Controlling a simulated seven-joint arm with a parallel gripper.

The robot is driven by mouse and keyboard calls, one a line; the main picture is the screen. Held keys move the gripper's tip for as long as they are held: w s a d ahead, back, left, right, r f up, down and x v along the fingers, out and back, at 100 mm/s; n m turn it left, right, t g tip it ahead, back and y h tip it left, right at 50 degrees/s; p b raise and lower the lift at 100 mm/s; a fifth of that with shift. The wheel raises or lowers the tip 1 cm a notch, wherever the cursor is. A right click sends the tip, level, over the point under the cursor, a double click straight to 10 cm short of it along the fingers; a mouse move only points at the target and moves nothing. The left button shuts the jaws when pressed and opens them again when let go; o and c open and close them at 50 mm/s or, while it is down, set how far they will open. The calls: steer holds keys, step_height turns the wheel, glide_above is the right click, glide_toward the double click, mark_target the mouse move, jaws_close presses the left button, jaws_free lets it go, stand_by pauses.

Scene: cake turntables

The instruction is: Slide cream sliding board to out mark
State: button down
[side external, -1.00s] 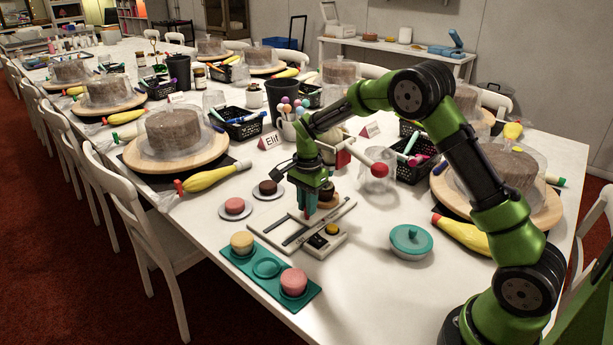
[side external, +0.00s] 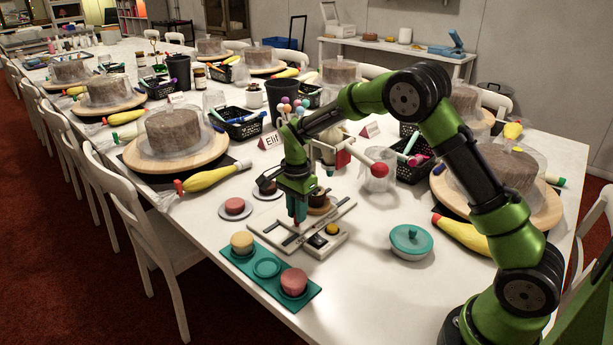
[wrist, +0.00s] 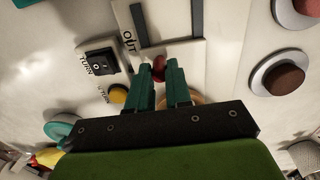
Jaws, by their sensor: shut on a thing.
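The cream sliding board (wrist: 188,56) lies in a pale frame with dark rails on the table. A red knob (wrist: 159,66) stands on it. My gripper (side external: 298,220) points down at the board, and its teal fingers (wrist: 159,88) are shut on the red knob in the wrist view. The printed OUT mark (wrist: 128,42) is on the frame beside the knob, a little away from it. The fingers hide part of the board, so I cannot tell whether its edge lines up with the mark.
A black switch (wrist: 101,57) and a yellow button (side external: 332,229) sit beside the rails. A teal tray (side external: 250,272) with two small cakes is in front. Plates with small cakes (side external: 235,206) stand left, and a teal lidded pot (side external: 411,240) right.

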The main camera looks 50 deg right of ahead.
steer(key=shift+a, duration=3.4)
steer(key=c, duration=1.2)
jaws_free()
steer(key=shift+o, duration=0.8)
steer(key=shift+d, duration=0.2)
step_height(320, 180, up, 7)
steer(key=shift+d, duration=0.1)
